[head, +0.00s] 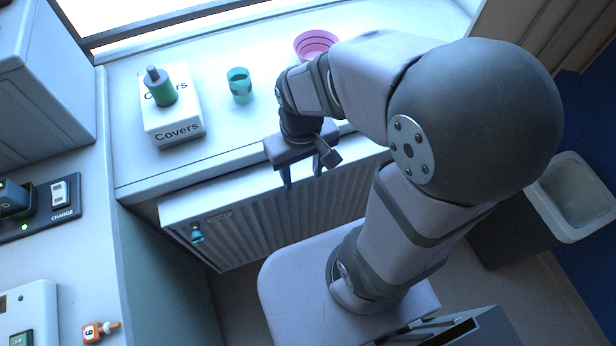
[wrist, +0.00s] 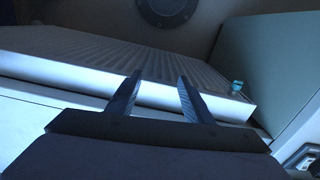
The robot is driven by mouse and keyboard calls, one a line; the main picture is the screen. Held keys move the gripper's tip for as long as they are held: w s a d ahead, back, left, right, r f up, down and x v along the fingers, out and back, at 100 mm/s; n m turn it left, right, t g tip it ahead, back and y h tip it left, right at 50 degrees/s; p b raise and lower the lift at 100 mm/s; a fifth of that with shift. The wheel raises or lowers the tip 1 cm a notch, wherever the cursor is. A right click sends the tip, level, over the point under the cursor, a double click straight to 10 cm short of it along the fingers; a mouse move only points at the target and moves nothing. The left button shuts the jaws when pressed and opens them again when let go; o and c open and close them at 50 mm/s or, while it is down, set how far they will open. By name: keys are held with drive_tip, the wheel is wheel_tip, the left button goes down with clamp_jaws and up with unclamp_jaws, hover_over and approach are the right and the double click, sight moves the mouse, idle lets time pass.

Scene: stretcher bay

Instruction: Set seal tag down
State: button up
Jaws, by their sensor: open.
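My gripper (head: 302,180) is open with nothing between its fingers. It points down over the ribbed radiator, just in front of the window sill's edge. In the wrist view its two fingers (wrist: 160,76) stand apart with the radiator behind them. A small orange and white piece with a number on it (head: 93,331) lies on the left counter, far from my gripper. It may be the seal tag, but I cannot tell for sure.
The sill (head: 220,140) holds a white covers box (head: 185,127) with a green bottle (head: 162,90) on it, a teal cup (head: 240,86) and a pink bowl (head: 314,42). The radiator (head: 270,225) has a teal knob (head: 196,234). A bin (head: 572,195) stands right. A charger (head: 58,196) sits left.

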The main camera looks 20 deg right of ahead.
drive_tip(key=shift+o, duration=0.5)
drive_tip(key=shift+s+d+f+m, duration=0.25)
drive_tip(key=shift+s+d, duration=0.3)
drive_tip(key=shift+s+d+f+m, duration=0.2)
drive_tip(key=shift+s+d+m, duration=0.05)
drive_tip(key=shift+s+d, duration=0.3)
drive_tip(key=shift+a, duration=0.1)
